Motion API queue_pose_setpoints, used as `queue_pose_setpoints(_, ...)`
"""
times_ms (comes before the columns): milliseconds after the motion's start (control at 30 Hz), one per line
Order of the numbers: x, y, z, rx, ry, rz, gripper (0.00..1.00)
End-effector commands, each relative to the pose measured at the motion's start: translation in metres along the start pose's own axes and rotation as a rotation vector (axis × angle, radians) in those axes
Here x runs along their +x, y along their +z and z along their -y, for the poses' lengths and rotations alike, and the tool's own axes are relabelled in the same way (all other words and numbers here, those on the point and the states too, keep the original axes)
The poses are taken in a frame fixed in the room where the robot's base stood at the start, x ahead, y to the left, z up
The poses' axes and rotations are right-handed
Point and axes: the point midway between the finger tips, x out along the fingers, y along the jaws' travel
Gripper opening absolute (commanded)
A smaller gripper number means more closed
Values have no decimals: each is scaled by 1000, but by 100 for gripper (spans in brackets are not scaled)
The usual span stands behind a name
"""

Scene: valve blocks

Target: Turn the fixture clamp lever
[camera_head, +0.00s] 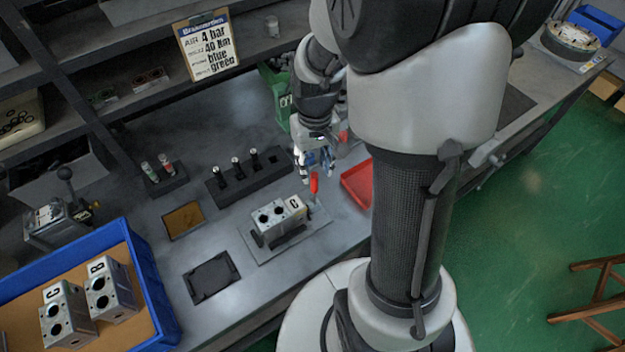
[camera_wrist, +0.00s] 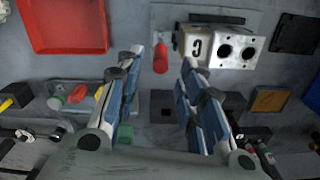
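The fixture clamp lever has a red handle (camera_head: 314,184) standing up at the right end of the fixture plate (camera_head: 258,250). A light metal valve block marked C (camera_head: 270,218) sits in the fixture, left of the lever. My gripper (camera_head: 317,168) is open and points down just behind and above the red handle. In the wrist view my gripper (camera_wrist: 163,62) has its two blue-grey fingers well apart. The red handle (camera_wrist: 160,58) shows between the fingertips, nearer the left one. I see no contact, but the height gap is hard to judge. The block (camera_wrist: 215,46) lies right of the right fingertip.
A red tray (camera_head: 357,184) lies right of the lever. A black tool holder (camera_head: 248,178) stands behind the fixture. A blue crate (camera_head: 150,290) with two blocks is at left front. A dark square plate (camera_head: 211,277) lies left of the fixture.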

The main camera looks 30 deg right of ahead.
Motion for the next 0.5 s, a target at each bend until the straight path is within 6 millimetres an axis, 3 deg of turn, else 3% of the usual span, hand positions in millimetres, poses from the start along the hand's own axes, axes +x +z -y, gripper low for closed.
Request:
queue_pose_setpoints(33, 15, 1, 0, 0, -1, 4, 36)
queue_pose_setpoints(200, 44, 1, 0, 0, 0, 3, 36)
queue_pose_setpoints(500, 63, 0, 0, 0, 0, 0, 36)
